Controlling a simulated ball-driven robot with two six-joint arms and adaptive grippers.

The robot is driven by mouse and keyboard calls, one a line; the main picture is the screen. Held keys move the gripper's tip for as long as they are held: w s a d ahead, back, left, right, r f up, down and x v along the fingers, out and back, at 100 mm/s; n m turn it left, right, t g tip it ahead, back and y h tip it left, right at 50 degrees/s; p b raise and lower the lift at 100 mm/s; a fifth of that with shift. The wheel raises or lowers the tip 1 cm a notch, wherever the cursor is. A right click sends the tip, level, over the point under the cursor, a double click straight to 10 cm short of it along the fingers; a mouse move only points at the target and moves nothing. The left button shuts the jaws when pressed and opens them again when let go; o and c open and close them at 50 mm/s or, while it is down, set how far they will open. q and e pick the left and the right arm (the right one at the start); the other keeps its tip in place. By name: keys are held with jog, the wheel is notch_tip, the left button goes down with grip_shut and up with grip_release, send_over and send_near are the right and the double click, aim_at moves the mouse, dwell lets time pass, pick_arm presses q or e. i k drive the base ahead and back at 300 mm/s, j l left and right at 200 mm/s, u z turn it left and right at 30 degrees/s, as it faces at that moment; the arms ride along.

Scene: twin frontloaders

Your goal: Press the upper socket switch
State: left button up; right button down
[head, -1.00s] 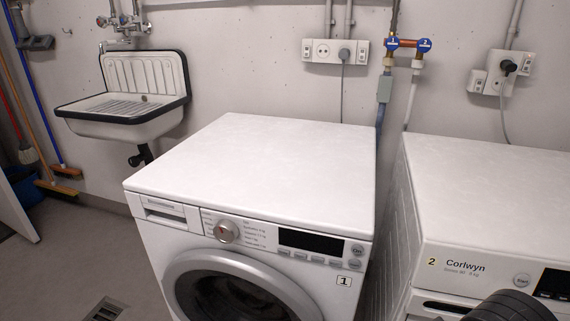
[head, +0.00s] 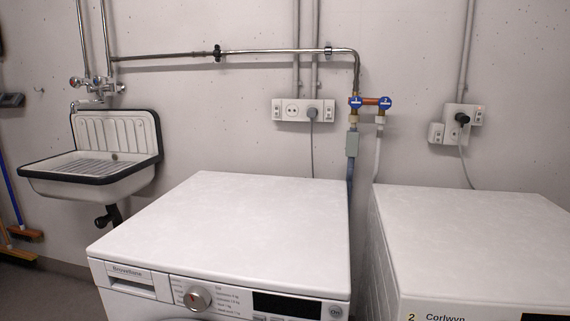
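On the wall at the right, a white socket unit (head: 462,112) holds a black plug (head: 462,118) with a grey cable hanging down. A small upper switch (head: 478,115) sits at its right side, with a tiny reddish spot above it. A separate lower switch box (head: 436,132) is at its left. A wider socket panel (head: 291,110) hangs further left, with a grey plug (head: 312,114) and a small switch plate at each end. The switch positions are too small to tell. Neither of my grippers shows in the head view.
Two white washing machines stand below, the left one (head: 240,225) and the right one (head: 470,235), with a narrow gap between. Their tops are bare. Pipes and two blue-tagged valves (head: 370,102) are between the socket units. A sink (head: 95,165) is at the left.

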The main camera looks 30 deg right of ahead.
aim_at(479, 115)
jog(key=z, duration=1.9)
jog(key=i+l+u, duration=0.1)
jog(key=i+l, duration=0.4)
jog(key=i, duration=0.15)
